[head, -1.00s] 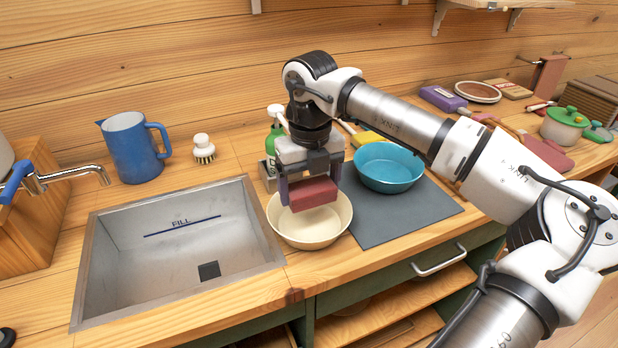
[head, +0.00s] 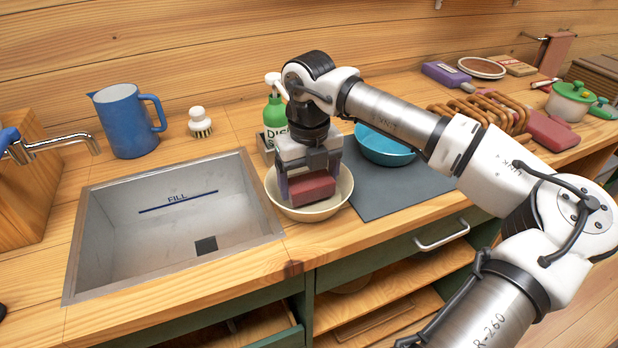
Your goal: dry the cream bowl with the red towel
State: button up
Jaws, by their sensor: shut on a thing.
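The cream bowl (head: 338,204) stands upright on the wooden counter, between the sink and the grey mat. My gripper (head: 306,186) points down into the bowl and is shut on a folded red towel (head: 312,190). The towel is inside the bowl's rim; its lower edge is close to the bowl's inner floor, and I cannot tell whether it touches. The gripper and towel hide much of the bowl's inside.
A steel sink (head: 120,262) lies left of the bowl. A blue bowl (head: 385,152) stands on the grey mat (head: 395,190). A green soap bottle (head: 274,112) stands behind my gripper. A blue jug (head: 125,125), a brush (head: 200,124) and a wooden rack (head: 490,108) are further off.

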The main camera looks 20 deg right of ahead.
jog(key=shift+f+b, duration=0.55)
jog(key=shift+f, duration=0.05)
